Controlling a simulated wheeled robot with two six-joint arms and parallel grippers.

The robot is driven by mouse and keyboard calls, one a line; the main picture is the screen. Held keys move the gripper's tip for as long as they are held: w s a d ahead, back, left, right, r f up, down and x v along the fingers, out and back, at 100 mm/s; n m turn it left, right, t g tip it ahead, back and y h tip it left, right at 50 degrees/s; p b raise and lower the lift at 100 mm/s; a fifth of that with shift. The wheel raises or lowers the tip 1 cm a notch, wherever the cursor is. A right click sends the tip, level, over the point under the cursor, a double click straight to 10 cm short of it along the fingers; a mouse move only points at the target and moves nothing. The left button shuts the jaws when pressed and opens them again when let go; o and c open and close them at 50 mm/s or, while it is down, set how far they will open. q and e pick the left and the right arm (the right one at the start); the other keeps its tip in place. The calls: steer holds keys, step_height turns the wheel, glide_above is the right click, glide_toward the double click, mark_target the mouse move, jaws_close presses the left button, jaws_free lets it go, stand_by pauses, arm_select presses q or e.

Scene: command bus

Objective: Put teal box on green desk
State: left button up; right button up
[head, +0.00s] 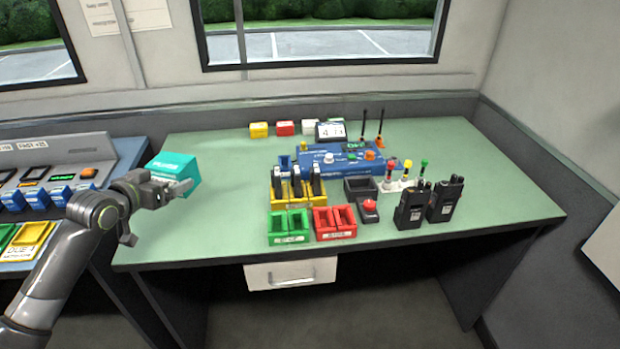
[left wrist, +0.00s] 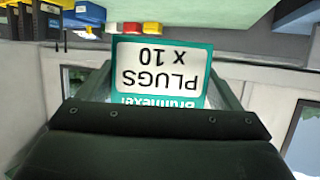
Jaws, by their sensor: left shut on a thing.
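The teal box (head: 176,168) is at the left end of the green desk (head: 210,235) in the head view. My left gripper (head: 182,186) is shut on it. The left wrist view shows the box (left wrist: 162,72) between the fingers, its white label reading "PLUGS x 10" upside down. In the head view the box overlaps the desk's left edge. I cannot tell whether it touches the desk top or hangs above it. My right gripper is in neither view.
Green (head: 290,228) and red (head: 335,222) trays, a yellow rack (head: 298,194), a blue console (head: 342,160) and two black radios (head: 411,207) stand mid-desk. The desk's left part is clear. A blue desk (head: 125,160) with a grey console stands at left.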

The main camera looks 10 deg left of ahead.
arm_select(q)
step_height(320, 180, down, 6)
steer(key=shift+r, duration=0.25)
steer(key=shift+f, duration=2.25)
steer(key=shift+f+b, duration=0.1)
steer(key=shift+b, duration=0.2)
steer(key=o, duration=0.9)
steer(key=shift+s+a, duration=0.1)
steer(key=shift+s, duration=0.1)
steer(key=p+v, duration=0.1)
steer(key=v, duration=1)
steer(key=shift+s+r+p, duration=0.25)
steer(key=shift+r+p, duration=0.1)
